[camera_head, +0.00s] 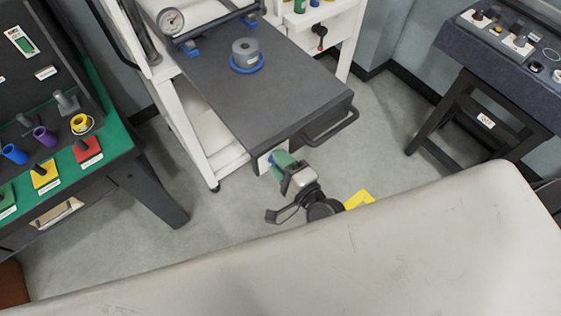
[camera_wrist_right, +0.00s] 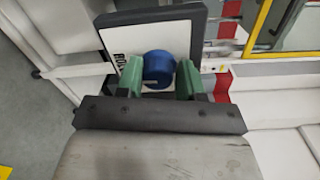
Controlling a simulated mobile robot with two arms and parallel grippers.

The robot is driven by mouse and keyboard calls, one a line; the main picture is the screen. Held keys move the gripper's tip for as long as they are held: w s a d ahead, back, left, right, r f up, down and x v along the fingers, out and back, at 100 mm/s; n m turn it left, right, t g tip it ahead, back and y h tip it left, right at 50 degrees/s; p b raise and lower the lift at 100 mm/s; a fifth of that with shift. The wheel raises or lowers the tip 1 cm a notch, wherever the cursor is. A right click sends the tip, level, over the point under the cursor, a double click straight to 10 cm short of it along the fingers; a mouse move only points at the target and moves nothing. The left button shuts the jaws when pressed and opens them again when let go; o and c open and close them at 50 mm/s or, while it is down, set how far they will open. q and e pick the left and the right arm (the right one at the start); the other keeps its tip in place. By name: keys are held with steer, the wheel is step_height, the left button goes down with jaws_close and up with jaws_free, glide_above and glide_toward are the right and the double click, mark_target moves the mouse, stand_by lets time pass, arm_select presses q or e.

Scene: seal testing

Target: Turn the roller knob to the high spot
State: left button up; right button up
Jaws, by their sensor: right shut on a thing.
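The roller knob (camera_wrist_right: 158,70) is a blue round knob on a white label plate in the right wrist view. Part of the plate's lettering shows beside it, the rest is covered. My right gripper (camera_wrist_right: 159,78) has its green fingers on both sides of the knob and is shut on it. In the head view my right gripper (camera_head: 279,163) is at the front corner of the grey cart top, and its green fingers meet the white plate (camera_head: 266,159) there. The knob is hidden in that view, and I cannot read its setting. My left gripper is not in view.
A green-edged table (camera_head: 100,160) stands left, a dark bench (camera_head: 500,60) right. Grey floor lies between.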

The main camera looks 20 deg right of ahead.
steer(key=shift+s+f, duration=0.2)
steer(key=shift+f, duration=0.15)
steer(key=o, duration=0.8)
steer(key=shift+c, duration=0.2)
steer(key=shift+o, duration=0.4)
steer(key=shift+w+r, duration=0.15)
steer(key=b+v, duration=0.2)
steer(key=v, duration=0.9)
